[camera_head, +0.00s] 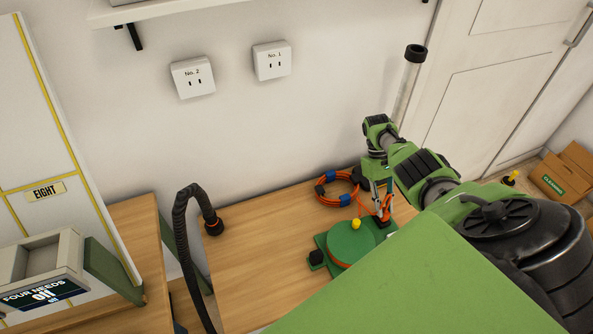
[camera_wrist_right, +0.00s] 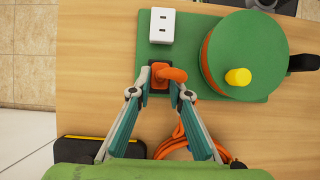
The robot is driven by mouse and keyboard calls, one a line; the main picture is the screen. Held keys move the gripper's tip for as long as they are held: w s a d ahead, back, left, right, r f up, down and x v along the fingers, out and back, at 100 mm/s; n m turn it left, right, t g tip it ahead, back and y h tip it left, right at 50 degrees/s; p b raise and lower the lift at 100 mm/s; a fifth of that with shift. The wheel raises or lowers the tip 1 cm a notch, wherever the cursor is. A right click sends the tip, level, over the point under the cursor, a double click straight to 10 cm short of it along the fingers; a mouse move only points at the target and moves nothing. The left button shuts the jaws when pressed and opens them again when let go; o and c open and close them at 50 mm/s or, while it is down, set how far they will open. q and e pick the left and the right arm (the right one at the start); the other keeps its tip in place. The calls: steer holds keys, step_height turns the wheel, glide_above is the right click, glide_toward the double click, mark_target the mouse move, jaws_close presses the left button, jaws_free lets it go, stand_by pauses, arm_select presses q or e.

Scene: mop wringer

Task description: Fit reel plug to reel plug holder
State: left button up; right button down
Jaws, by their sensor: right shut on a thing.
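The orange reel plug (camera_wrist_right: 172,74) is between the fingers of my right gripper (camera_wrist_right: 160,94), which is shut on it. It is at a dark square piece with orange edges (camera_wrist_right: 158,84), apparently the reel plug holder, at the edge of the green reel base (camera_wrist_right: 190,88). I cannot tell whether the plug is seated in it or just above it. In the head view my right gripper (camera_head: 382,208) points down beside the green reel (camera_head: 350,242) with its yellow knob (camera_head: 356,224). My left gripper is not in view.
A white socket (camera_wrist_right: 162,26) is on the reel base. Orange cable with blue bands (camera_head: 338,188) lies coiled on the wooden table (camera_head: 260,240). A black hose (camera_head: 182,235) stands at the table's left. The table between hose and reel is clear. A dark case (camera_wrist_right: 85,149) shows near my gripper.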

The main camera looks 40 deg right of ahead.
steer(key=shift+f, duration=0.1)
stand_by(0.6)
steer(key=c, duration=1.8)
jaws_free()
steer(key=v, duration=1.2)
steer(key=shift+s, duration=0.1)
